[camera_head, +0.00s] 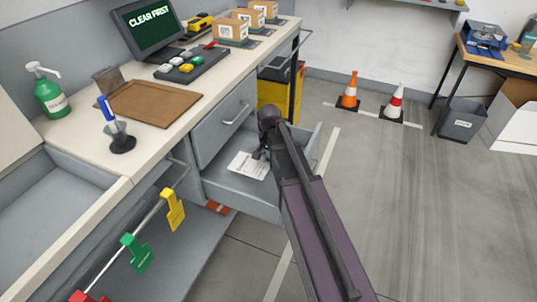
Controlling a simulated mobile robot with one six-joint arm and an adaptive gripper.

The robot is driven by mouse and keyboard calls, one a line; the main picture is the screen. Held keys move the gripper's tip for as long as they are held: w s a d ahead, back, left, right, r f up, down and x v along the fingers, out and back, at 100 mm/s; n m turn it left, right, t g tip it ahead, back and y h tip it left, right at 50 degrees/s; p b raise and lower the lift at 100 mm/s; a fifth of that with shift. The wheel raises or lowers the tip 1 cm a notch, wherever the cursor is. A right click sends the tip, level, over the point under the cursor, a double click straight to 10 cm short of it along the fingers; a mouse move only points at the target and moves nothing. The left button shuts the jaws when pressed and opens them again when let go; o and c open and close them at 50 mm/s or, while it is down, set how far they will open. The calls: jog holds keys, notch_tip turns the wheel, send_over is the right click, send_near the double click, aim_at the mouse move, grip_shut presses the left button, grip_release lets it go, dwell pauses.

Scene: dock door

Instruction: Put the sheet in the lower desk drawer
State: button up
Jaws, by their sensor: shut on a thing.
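The white printed sheet (248,165) is over the open lower desk drawer (242,192), inside the outline of its walls. I cannot tell whether it touches the drawer floor. My gripper (260,155) is at the sheet's upper right edge, shut on it. My arm comes in from the lower right and hides the drawer's right part. The upper drawer (226,122) above it is closed, with a bar handle on its front.
The desk top (130,160) holds a clipboard (150,103), a pen stand (121,140), a green pump bottle (49,92), a keypad and small boxes. Coloured clips hang on a rail at the lower left.

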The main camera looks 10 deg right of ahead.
jog(key=w, duration=0.2)
jog(key=w+d, duration=0.1)
jog(key=w, duration=0.4)
jog(key=shift+d+f+b, duration=0.2)
jog(key=shift+f+b, duration=0.1)
jog(key=shift+f, duration=0.05)
jog(key=shift+f, duration=0.1)
jog(key=shift+f+b, duration=1.7)
jog(key=shift+b, duration=0.05)
jog(key=o, duration=0.9)
jog(key=shift+f, duration=0.1)
jog(key=shift+r, duration=0.2)
notch_tip(320, 180, up, 12)
jog(key=p, duration=1.2)
